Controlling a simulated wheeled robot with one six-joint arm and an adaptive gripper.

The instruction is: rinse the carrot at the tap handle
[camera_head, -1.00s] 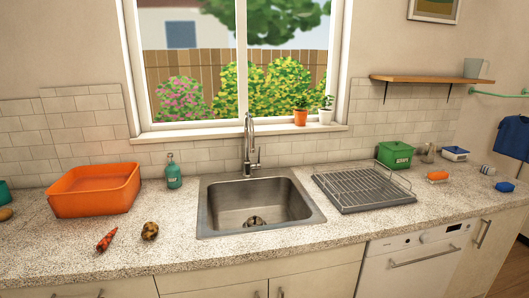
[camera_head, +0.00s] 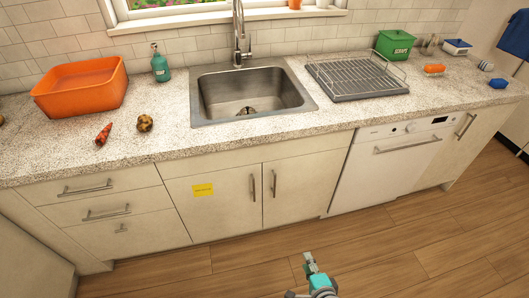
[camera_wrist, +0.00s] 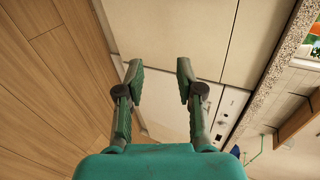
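The orange carrot (camera_head: 104,134) lies on the speckled counter, left of the sink and in front of the orange tub. The chrome tap (camera_head: 240,38) stands behind the sink (camera_head: 252,100); its handle (camera_head: 248,50) is at its right side. The sink basin shows a drain and no food in it. My gripper (camera_head: 310,262) is low over the floor in front of the cabinets, far from the carrot and tap. In the wrist view my gripper (camera_wrist: 159,72) has its two fingers apart with nothing between them. The carrot is not in the wrist view.
A brown potato (camera_head: 145,123) lies right of the carrot. An orange tub (camera_head: 80,90) and a teal soap bottle (camera_head: 160,66) stand behind. A dish rack (camera_head: 355,78) and green bin (camera_head: 397,44) are right of the sink. The counter's front left is clear.

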